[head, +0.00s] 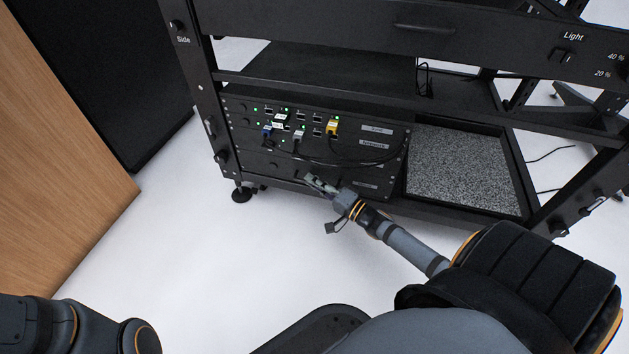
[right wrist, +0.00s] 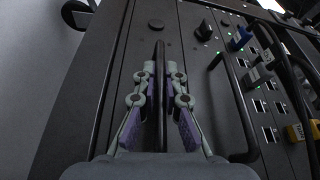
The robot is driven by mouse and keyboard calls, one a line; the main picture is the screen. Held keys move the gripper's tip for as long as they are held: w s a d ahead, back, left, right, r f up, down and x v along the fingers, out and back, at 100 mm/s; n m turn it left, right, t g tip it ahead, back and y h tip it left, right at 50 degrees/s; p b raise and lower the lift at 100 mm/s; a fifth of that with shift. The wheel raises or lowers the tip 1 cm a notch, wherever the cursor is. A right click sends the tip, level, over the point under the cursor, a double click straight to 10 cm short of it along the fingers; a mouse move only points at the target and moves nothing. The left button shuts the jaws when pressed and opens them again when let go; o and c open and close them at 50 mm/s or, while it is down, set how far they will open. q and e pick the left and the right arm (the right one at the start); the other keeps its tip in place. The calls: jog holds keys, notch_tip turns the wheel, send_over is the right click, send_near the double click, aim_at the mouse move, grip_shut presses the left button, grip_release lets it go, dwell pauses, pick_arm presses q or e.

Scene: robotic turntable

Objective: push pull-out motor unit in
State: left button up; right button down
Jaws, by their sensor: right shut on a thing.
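The motor unit appears to be the low black panel (head: 283,172) in the rack's left bay, below the cabled units; its label is too small to read. The right wrist view shows its black face (right wrist: 140,50) and a thin bar handle (right wrist: 160,60). My right gripper (head: 315,181) is at this panel. In the right wrist view the right gripper's fingers (right wrist: 161,72) are closed on the handle from both sides. How far the unit stands out is hard to tell. My left arm shows at the bottom left; its gripper is out of frame.
Units above carry blue, grey and yellow plugs (head: 332,127) and looping black cables, close to my right gripper. A grey speckled tray (head: 462,168) lies right of them. A wooden panel (head: 70,150) stands at left. The white floor in front is clear.

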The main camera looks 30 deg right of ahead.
jog(key=shift+w+d, duration=0.1)
jog(key=shift+d, duration=0.05)
jog(key=c, duration=1.9)
grip_release()
jog(key=o, duration=0.5)
jog(key=shift+c, duration=0.2)
jog(key=shift+s, duration=0.2)
jog(key=r+v, duration=0.1)
jog(key=v, duration=1)
jog(key=shift+s+f, duration=0.35)
jog(key=shift+f, duration=0.2)
